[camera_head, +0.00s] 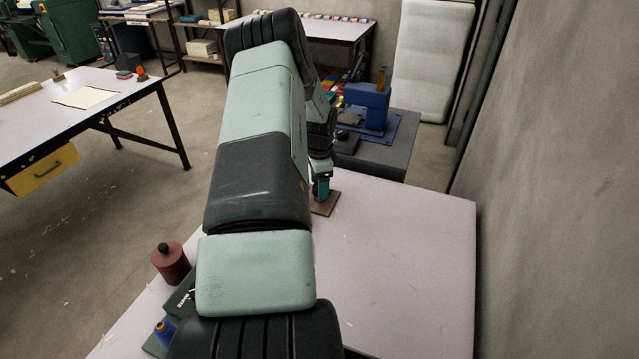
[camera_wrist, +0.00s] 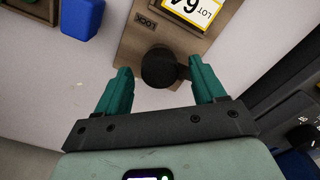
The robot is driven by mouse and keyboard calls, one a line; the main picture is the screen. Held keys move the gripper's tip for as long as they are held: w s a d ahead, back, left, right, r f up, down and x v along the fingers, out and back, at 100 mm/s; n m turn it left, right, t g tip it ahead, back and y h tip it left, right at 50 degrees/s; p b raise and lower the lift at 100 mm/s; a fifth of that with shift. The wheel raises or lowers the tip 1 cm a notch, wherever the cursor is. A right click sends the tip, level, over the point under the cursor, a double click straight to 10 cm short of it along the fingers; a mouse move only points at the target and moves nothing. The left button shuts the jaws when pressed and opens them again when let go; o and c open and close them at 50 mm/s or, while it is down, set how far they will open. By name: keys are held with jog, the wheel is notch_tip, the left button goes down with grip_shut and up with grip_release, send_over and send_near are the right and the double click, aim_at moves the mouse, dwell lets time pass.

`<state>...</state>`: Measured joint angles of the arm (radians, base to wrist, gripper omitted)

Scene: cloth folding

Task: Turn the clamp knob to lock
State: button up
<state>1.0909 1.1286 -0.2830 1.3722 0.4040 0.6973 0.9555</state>
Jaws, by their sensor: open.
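The clamp knob (camera_wrist: 159,68) is a dark round knob on a brown wooden board (camera_wrist: 134,45) in the wrist view. A small dark label reading LOCK (camera_wrist: 145,20) is on the board above and left of the knob. My gripper (camera_wrist: 158,82) is open, with one green finger on each side of the knob. The right finger is close to the knob's side, and I cannot tell whether it touches. In the head view the board (camera_head: 325,204) shows at the table's far edge, and my arm hides the knob.
In the head view, the pale table (camera_head: 400,265) is clear on the right.

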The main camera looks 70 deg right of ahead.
jog(key=shift+f, duration=0.1)
jog(key=c, duration=1.1)
jog(key=shift+o, duration=0.2)
jog(key=shift+n, duration=0.3)
jog(key=n, duration=0.3)
jog(key=shift+n, duration=0.4)
jog(key=n, duration=0.4)
jog(key=shift+n, duration=0.3)
jog(key=n, duration=0.4)
jog(key=shift+n, duration=2)
